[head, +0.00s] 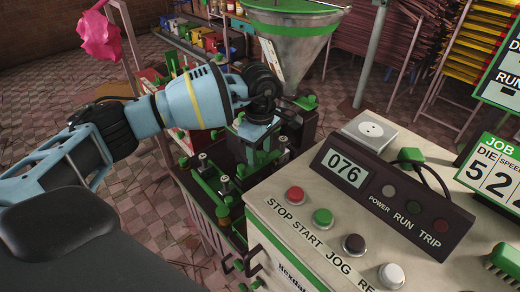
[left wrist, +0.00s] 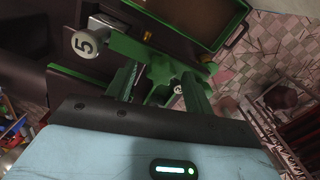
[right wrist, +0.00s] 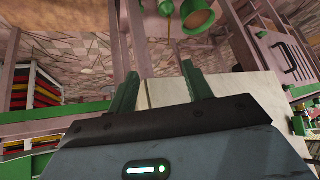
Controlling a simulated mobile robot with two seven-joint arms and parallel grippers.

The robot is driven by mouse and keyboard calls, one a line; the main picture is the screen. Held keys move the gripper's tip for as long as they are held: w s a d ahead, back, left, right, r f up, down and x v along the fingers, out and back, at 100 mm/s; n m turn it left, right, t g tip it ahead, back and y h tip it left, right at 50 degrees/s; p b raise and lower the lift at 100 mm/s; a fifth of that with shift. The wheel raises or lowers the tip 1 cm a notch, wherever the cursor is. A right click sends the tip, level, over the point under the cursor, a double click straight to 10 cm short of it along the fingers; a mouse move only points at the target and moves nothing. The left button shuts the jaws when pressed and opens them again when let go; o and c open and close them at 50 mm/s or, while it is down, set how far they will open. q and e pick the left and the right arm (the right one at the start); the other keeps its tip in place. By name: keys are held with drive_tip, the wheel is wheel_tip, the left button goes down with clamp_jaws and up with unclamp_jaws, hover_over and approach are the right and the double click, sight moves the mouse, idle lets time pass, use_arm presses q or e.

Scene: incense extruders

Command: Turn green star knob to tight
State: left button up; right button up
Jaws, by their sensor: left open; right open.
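The green star knob (left wrist: 166,82) shows in the left wrist view, its lobed shape lying between the two fingers of my left gripper (left wrist: 160,88). The left gripper is open around it; I cannot tell whether either finger touches it. In the head view my left gripper (head: 258,128) reaches down over the extruder's green clamp end, and the knob is hard to make out there. My right gripper (right wrist: 160,88) shows only in the right wrist view, open and empty, with a pale surface behind its fingers.
The steel hopper (head: 295,50) stands behind my left gripper. To the right is the control box (head: 345,170) reading 076, above stop (head: 294,195) and start (head: 322,216) buttons. Green rods and fittings (head: 212,183) lie to the left.

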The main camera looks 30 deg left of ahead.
sight(260, 154)
use_arm(q)
wheel_tip(260, 154, up, 7)
drive_tip(key=shift+r, duration=0.4)
idle(0.6)
